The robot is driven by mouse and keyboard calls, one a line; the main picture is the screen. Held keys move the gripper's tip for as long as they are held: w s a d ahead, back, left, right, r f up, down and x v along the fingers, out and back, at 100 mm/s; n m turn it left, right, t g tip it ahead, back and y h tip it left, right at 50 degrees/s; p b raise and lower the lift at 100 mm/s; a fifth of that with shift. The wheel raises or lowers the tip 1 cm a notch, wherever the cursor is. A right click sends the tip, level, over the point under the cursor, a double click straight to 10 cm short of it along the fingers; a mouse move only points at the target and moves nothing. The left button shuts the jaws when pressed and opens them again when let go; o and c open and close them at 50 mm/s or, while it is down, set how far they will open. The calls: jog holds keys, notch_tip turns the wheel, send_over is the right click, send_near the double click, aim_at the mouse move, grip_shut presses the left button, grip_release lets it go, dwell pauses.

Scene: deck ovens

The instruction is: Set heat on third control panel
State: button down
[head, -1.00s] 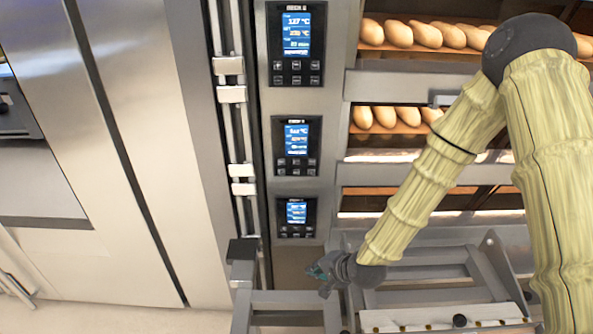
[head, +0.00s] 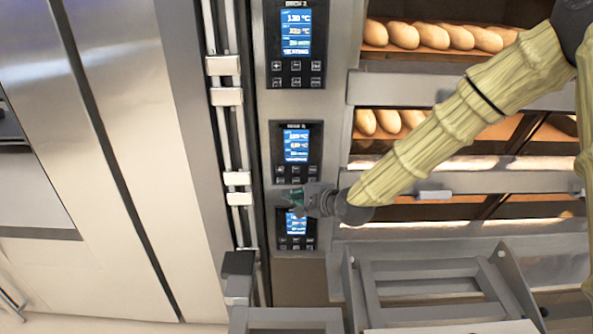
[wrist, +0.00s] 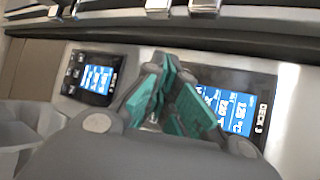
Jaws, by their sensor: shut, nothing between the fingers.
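The control panel marked DECK 3 (wrist: 262,113) is at the right in the wrist view, with a lit blue screen. It appears to be the middle panel (head: 297,150) in the head view, with buttons below its screen. My gripper (head: 297,199) is shut and empty, in front of the oven face between this panel's buttons and the top of the lower panel (head: 296,242). In the wrist view my gripper (wrist: 172,105) shows teal finger pads that hide the panel's button area. I cannot tell whether the fingertips touch anything.
An upper panel (head: 296,45) sits above. Oven decks with loaves (head: 440,35) and a bar handle (head: 435,194) are to the right of the panels. Vertical rails with brackets (head: 226,97) run at their left. A grey metal frame (head: 430,285) stands low in front.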

aim_at(296, 169)
jog(key=shift+w, duration=4.35)
jog(key=shift+w, duration=0.15)
jog(key=shift+w, duration=0.3)
jog(key=shift+w, duration=0.15)
jog(key=shift+s, duration=0.6)
jog(key=shift+w, duration=0.15)
jog(key=shift+w, duration=0.3)
